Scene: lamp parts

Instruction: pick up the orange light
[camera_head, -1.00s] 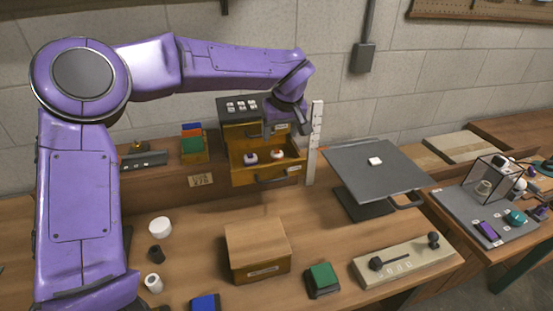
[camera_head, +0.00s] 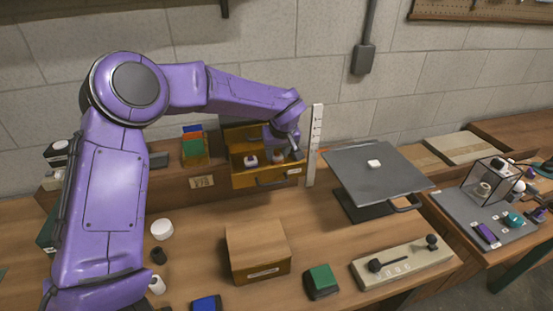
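The open drawer (camera_head: 262,181) of the small wooden cabinet holds two small lights. The orange light (camera_head: 278,156) is on the right, partly hidden by my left gripper. A purple-and-white light (camera_head: 250,161) sits to its left. My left gripper (camera_head: 291,148) is low over the right part of the drawer, close to the orange light. Its fingers are small and dark here, so I cannot tell whether they are open or touch the light. My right gripper is not in view.
A white ruler (camera_head: 315,143) stands right of the drawer. A grey raised platform (camera_head: 370,180) with a small white piece is farther right. A wooden box (camera_head: 257,250) and a green block (camera_head: 321,280) stand in front. Bare tabletop lies between drawer and box.

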